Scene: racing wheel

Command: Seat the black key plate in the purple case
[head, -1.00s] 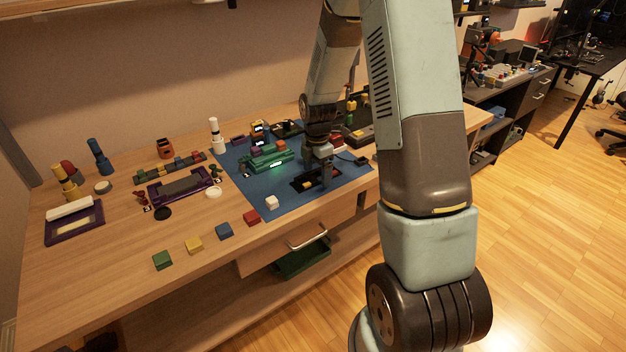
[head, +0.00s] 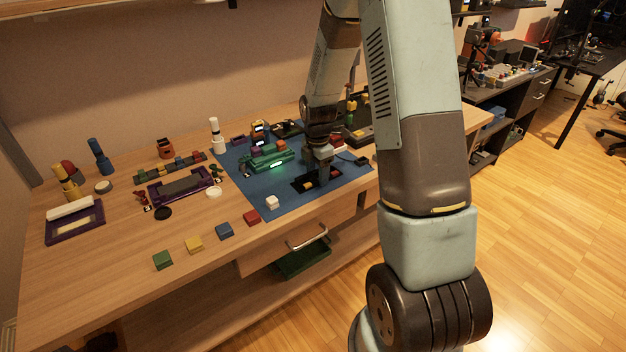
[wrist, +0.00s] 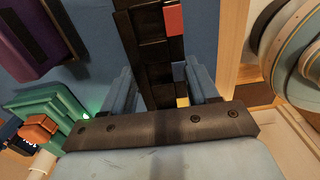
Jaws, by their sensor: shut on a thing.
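The black key plate (head: 299,185) lies on the blue mat near its front edge. In the wrist view, the plate (wrist: 150,30) is a dark strip with red, blue and yellow keys. My gripper (head: 322,184) is down at the plate's right part. In the wrist view, its fingers (wrist: 164,90) stand on both long sides of the plate, shut on it. The plate looks still at mat level. The purple case (head: 210,178) lies on the bare wood left of the mat, with a dark grey inside. A purple piece, likely this case (wrist: 20,62), shows at the wrist view's upper left.
A glowing green block assembly (head: 265,160) stands on the mat (head: 262,196) behind the plate.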

